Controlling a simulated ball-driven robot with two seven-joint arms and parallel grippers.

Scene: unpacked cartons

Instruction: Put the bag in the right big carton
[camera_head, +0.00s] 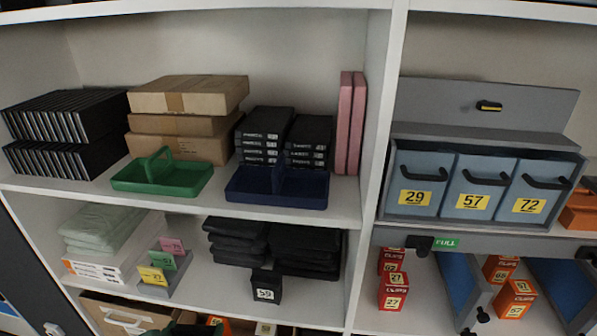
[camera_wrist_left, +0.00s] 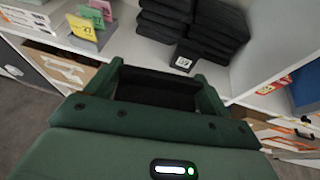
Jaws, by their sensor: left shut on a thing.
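My left gripper (camera_wrist_left: 160,85) is dark green and shows large in the left wrist view. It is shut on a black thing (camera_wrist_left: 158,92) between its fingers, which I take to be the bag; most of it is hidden. In the head view only a dark green piece of this gripper (camera_head: 198,328) shows at the bottom edge. An open brown carton (camera_head: 122,314) stands low at the bottom left; it also shows in the left wrist view (camera_wrist_left: 68,70). At the right edge of the left wrist view is another carton-like box (camera_wrist_left: 290,140), partly cut off. My right gripper is out of view.
Above are white shelves with stacked black folded things (camera_head: 305,245), a small black box (camera_head: 265,287) labelled 59, a green tray (camera_head: 190,180) and a blue tray (camera_head: 300,197). A shelf upright (camera_head: 378,130) divides the bays. Grey floor (camera_wrist_left: 30,130) shows at lower left.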

